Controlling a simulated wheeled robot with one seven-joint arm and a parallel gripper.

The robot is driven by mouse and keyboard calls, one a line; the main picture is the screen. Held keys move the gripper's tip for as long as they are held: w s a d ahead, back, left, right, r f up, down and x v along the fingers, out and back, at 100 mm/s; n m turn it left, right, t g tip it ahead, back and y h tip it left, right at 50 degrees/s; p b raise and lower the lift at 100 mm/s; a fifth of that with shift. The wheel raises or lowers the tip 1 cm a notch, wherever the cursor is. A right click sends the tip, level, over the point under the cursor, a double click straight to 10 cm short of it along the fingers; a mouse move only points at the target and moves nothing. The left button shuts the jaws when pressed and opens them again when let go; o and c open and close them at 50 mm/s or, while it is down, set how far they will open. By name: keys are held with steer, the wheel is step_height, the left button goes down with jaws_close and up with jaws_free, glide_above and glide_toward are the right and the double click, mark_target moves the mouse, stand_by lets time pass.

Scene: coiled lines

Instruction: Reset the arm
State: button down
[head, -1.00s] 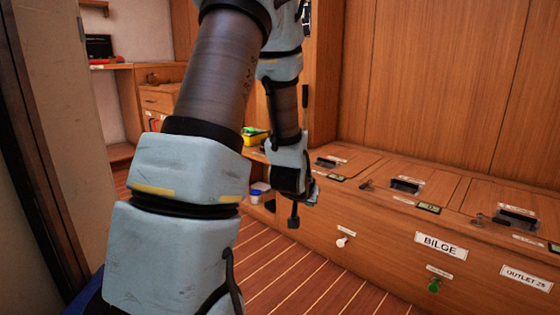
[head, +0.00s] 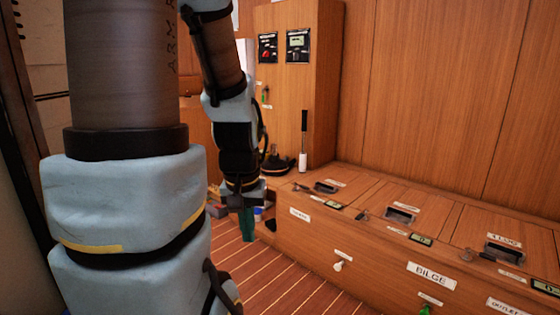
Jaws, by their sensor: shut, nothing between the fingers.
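My arm fills the left of the head view and bends down towards the middle. My gripper (head: 244,205) hangs pointing down at its end, left of the long wooden bench (head: 312,232) and over the striped floor. It is shut and empty. A narrow teal shape shows at the gripper's lower end; I cannot tell if it is part of the gripper or something behind it.
The bench top has several recessed hatch latches, and a BILGE label (head: 431,274) is on its front. A black coiled item (head: 276,166) and a white-and-black upright handle (head: 303,150) stand at its far end. The striped wooden floor (head: 285,285) is open before the bench.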

step_height(320, 180, up, 30)
steer(key=p, duration=2.7)
steer(key=shift+f, duration=0.25)
